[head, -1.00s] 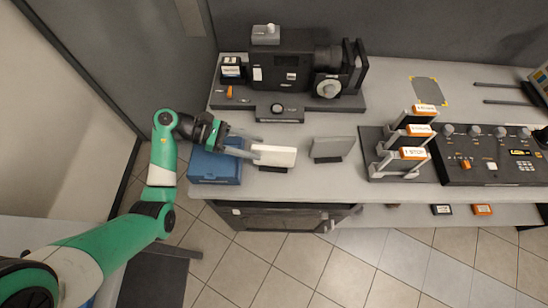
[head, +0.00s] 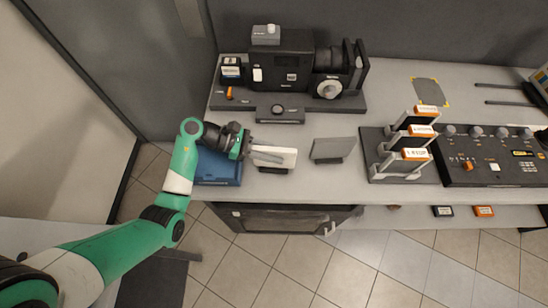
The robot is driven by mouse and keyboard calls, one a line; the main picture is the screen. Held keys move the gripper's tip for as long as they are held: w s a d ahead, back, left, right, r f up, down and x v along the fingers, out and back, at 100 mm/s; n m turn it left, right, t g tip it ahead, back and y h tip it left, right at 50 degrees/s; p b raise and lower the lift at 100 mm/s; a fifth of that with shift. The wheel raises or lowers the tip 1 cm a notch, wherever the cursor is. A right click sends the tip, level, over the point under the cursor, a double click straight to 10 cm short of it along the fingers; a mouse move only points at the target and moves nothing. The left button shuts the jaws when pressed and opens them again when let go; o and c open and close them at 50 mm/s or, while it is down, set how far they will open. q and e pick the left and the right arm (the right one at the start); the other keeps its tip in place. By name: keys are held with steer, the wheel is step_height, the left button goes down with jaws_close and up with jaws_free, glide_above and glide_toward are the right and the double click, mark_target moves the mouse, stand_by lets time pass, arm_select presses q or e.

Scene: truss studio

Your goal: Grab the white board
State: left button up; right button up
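The white board (head: 288,155) stands slightly tilted in a small dark stand on the bench, left of a similar grey board (head: 333,150). My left gripper (head: 266,153) reaches it from the left. One finger lies across the front of the white board's left part. The other finger is partly hidden behind the board's top left edge. I cannot tell whether the fingers press on the board. The board is still in its stand. My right gripper is not in view.
A blue box (head: 220,170) sits under my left wrist. A black camera (head: 290,65) stands behind the boards. A rack with labelled cards (head: 395,160) and a control panel (head: 485,160) are to the right. The bench's front edge is close to the boards.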

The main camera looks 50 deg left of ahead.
mark_target(286, 151)
arm_select(q)
jaws_close()
steer(key=shift+r, duration=0.65)
step_height(286, 151, up, 3)
steer(key=shift+s+d+f+p, duration=0.1)
steer(key=shift+d+p, duration=0.05)
steer(key=shift+p, duration=0.65)
steer(key=s+d+r+p, duration=0.4)
steer(key=s+d+r, duration=0.3)
steer(key=d+r, duration=0.2)
steer(key=d, duration=0.2)
steer(key=shift+d, duration=0.4)
